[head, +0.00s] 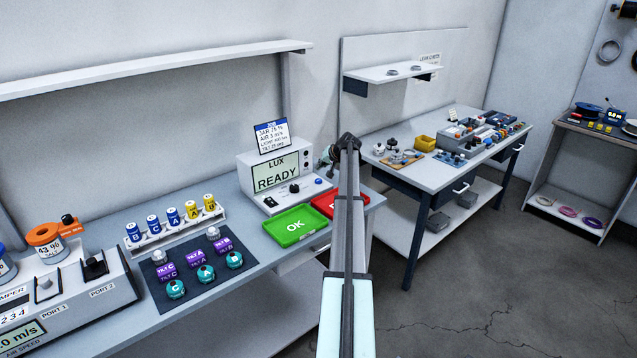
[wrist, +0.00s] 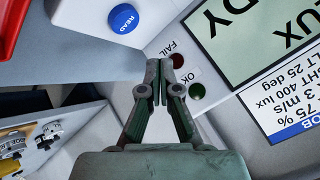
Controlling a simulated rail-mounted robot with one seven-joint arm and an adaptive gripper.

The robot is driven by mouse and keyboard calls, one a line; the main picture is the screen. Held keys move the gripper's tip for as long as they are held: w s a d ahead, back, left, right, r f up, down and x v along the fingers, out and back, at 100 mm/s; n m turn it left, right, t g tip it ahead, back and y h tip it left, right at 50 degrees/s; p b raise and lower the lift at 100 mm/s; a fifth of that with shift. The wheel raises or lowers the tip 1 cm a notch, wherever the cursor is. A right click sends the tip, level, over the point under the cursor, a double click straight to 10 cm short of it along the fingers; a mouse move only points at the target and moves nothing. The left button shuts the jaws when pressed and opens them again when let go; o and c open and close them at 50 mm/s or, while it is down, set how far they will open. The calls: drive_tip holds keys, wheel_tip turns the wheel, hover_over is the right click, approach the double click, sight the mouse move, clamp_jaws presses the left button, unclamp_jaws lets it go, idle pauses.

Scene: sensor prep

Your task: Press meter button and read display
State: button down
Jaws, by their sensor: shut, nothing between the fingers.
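The light meter (head: 246,178) is a pale box on the left bench. Its screen (head: 275,172) reads LUX READY; part of the screen (wrist: 260,35) also shows upside down in the wrist view. A round blue button marked READ (wrist: 123,19) is on its panel; it shows small and blue in the head view (head: 318,182). My gripper (wrist: 158,66) is shut and empty, its tips beside the dark red FAIL lamp (wrist: 178,61) and apart from the button in the picture. In the head view my gripper (head: 327,156) is at the meter's right side, partly hidden by my arm.
A green OK tray (head: 290,229) and a red tray (head: 325,203) lie in front of the meter. A job card (head: 271,136) stands on top of it. A dark green OK lamp (wrist: 197,91) is near the FAIL lamp. Sensors on a dark mat (head: 212,278) lie to the left.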

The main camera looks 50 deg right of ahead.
sight(320, 181)
drive_tip(key=shift+f+b, duration=0.8)
drive_tip(key=shift+f, duration=1.1)
drive_tip(key=shift+f+b, duration=0.45)
drive_tip(key=shift+f+b, duration=0.35)
drive_tip(key=shift+f, duration=0.1)
idle(0.6)
drive_tip(key=shift+r, duration=0.1)
idle(0.3)
drive_tip(key=shift+r, duration=0.75)
drive_tip(key=shift+r, duration=0.1)
drive_tip(key=shift+r+p, duration=0.55)
drive_tip(key=shift+r, duration=1.9)
